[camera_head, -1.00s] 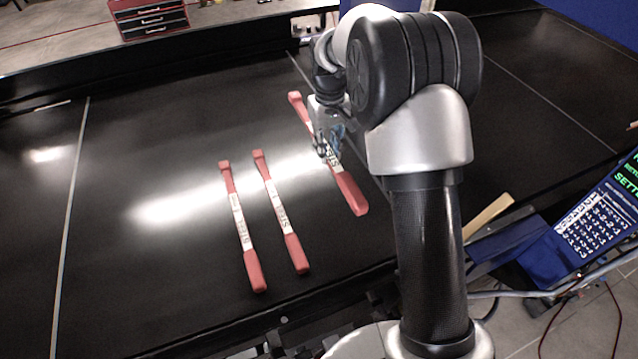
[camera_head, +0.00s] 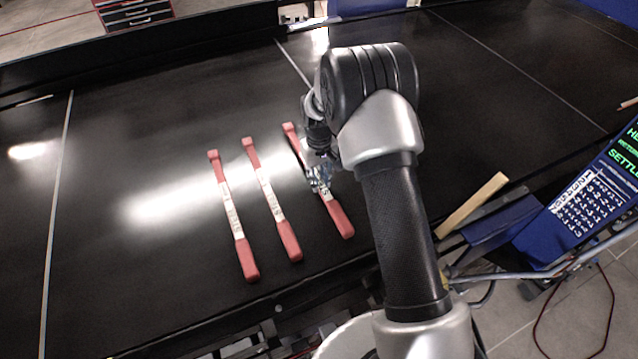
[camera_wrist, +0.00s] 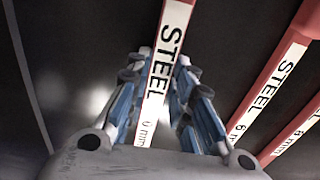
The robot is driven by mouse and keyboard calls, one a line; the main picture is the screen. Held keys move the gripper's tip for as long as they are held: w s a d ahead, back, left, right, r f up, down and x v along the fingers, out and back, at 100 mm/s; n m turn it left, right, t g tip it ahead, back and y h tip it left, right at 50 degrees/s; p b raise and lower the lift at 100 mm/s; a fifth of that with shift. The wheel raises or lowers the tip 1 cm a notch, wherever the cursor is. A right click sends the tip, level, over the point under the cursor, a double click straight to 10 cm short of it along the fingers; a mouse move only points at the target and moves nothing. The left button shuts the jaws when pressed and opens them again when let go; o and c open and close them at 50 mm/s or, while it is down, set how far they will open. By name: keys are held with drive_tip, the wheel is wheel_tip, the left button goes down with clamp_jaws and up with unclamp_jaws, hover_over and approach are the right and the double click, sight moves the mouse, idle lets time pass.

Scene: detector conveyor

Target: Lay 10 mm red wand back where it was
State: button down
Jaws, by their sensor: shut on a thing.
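My gripper (camera_head: 320,180) is shut on the middle of a red wand (camera_head: 340,222) with a white label, the rightmost of three. In the wrist view the wand (camera_wrist: 158,85) runs between my fingers (camera_wrist: 162,68); its label reads STEEL, with the size number hard to read. It lies at or very near the belt surface; I cannot tell if it touches. Its ends point the same way as the others'. Two similar red wands, a left one (camera_head: 246,262) and a middle one (camera_head: 288,244), lie on the belt; in the wrist view they are at right.
The black conveyor belt (camera_head: 120,270) is clear left of the wands and right of my arm. A dark rail (camera_head: 60,75) runs along its far side. A blue panel with a display (camera_head: 590,205) and a wooden strip (camera_head: 473,205) stand at the near right.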

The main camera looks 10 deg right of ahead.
drive_tip(key=shift+f, duration=0.55)
drive_tip(key=shift+f, duration=0.1)
drive_tip(key=c, duration=1.4)
unclamp_jaws()
